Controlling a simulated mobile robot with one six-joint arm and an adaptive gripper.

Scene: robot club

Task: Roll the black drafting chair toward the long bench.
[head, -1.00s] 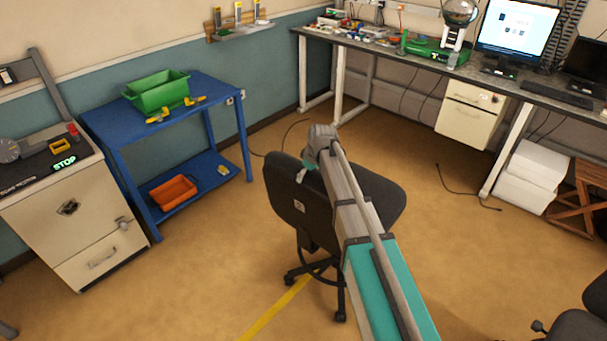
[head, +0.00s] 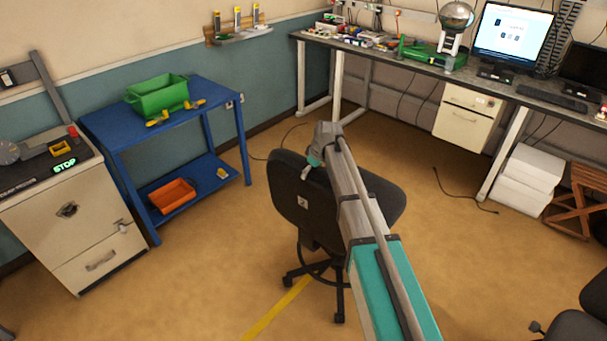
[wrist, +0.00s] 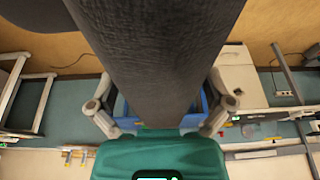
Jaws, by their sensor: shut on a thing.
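The black drafting chair (head: 300,201) stands on the tan floor in the middle of the head view, its backrest toward me and its castor base below. My gripper (head: 311,166) is at the top edge of the backrest, partly hidden by my own arm. In the wrist view the dark backrest (wrist: 150,50) runs between the two fingers of my gripper (wrist: 160,112), which are shut on it. The long bench (head: 400,62) stands beyond the chair along the back wall. My arm hides part of the seat.
A blue cart (head: 112,121) with a green bin stands left of the chair. A cream cabinet (head: 75,220) is at far left. White boxes (head: 527,180) sit under the bench. A cable (head: 462,195) lies on the floor before it. Another dark chair (head: 575,325) is at lower right.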

